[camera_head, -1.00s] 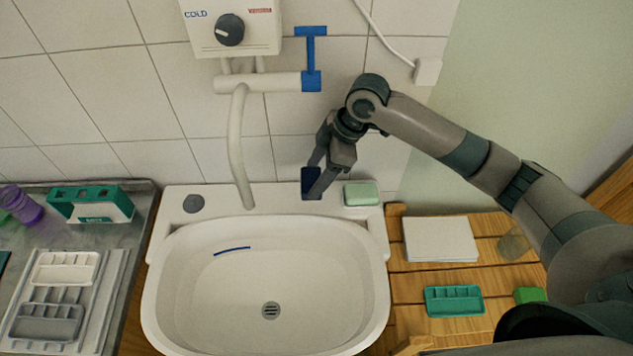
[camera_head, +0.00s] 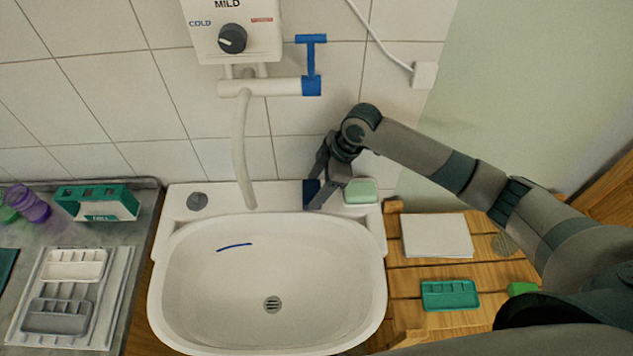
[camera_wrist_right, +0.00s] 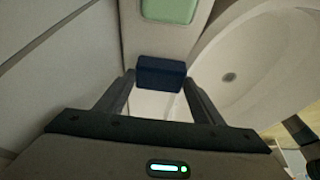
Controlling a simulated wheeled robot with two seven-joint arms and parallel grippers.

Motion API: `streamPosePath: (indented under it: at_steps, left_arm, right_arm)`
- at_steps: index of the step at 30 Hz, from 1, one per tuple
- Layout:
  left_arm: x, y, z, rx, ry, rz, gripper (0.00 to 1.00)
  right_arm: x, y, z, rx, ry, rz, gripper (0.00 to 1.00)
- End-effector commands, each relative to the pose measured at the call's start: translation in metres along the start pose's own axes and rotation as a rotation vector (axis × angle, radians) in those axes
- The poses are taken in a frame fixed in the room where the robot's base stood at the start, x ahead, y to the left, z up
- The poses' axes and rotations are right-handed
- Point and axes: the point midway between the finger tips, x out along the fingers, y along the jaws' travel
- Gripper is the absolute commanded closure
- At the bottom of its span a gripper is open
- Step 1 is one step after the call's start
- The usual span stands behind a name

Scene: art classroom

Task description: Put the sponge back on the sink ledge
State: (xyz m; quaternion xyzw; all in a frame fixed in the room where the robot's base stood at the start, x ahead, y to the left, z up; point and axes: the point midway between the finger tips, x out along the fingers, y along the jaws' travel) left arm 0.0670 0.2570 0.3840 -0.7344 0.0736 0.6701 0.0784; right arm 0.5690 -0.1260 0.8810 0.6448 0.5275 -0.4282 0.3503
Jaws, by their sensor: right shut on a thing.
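The dark blue sponge (camera_head: 310,193) is a small block at the back ledge of the white sink (camera_head: 176,208), left of a pale green bar (camera_head: 361,191). My right gripper (camera_head: 318,197) points down over the ledge and is shut on the sponge. In the right wrist view the sponge (camera_wrist_right: 161,73) sits between the two fingertips (camera_wrist_right: 158,82), with the ledge beneath it and the green bar (camera_wrist_right: 168,10) beyond. I cannot tell whether the sponge touches the ledge. My left gripper is not in view.
A white tap spout (camera_head: 243,150) hangs over the ledge left of the sponge. A blue lever (camera_head: 311,60) is on the wall above. A wooden slatted shelf (camera_head: 420,255) with a white pad (camera_head: 436,235) and green tray (camera_head: 449,295) stands right. The basin holds a thin blue mark (camera_head: 234,247).

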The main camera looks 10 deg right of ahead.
Motion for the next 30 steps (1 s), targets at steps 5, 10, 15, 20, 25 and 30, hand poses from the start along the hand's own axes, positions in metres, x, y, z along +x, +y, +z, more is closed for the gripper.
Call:
streamPosePath:
  at_steps: [5, 10, 15, 20, 25, 30]
  left_arm:
    - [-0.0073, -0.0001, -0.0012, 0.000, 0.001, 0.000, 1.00]
    - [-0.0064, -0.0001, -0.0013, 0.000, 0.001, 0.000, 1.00]
    - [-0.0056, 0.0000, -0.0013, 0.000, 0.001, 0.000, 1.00]
    - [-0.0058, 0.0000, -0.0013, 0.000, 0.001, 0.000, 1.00]
    - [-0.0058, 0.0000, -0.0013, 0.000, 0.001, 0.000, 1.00]
    - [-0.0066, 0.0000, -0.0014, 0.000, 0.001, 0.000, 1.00]
  right_arm:
    - [0.0029, 0.0030, 0.0011, 0.000, 0.001, 0.001, 0.59]
    - [0.0033, 0.0031, 0.0013, 0.000, 0.001, 0.002, 0.59]
    - [0.0056, 0.0031, 0.0022, 0.000, 0.001, 0.001, 0.59]
    - [0.0055, 0.0031, 0.0021, -0.001, 0.001, 0.002, 0.20]
    - [0.0054, 0.0031, 0.0021, 0.000, 0.001, 0.002, 0.20]
    - [0.0030, 0.0033, 0.0011, -0.001, 0.001, 0.002, 0.20]
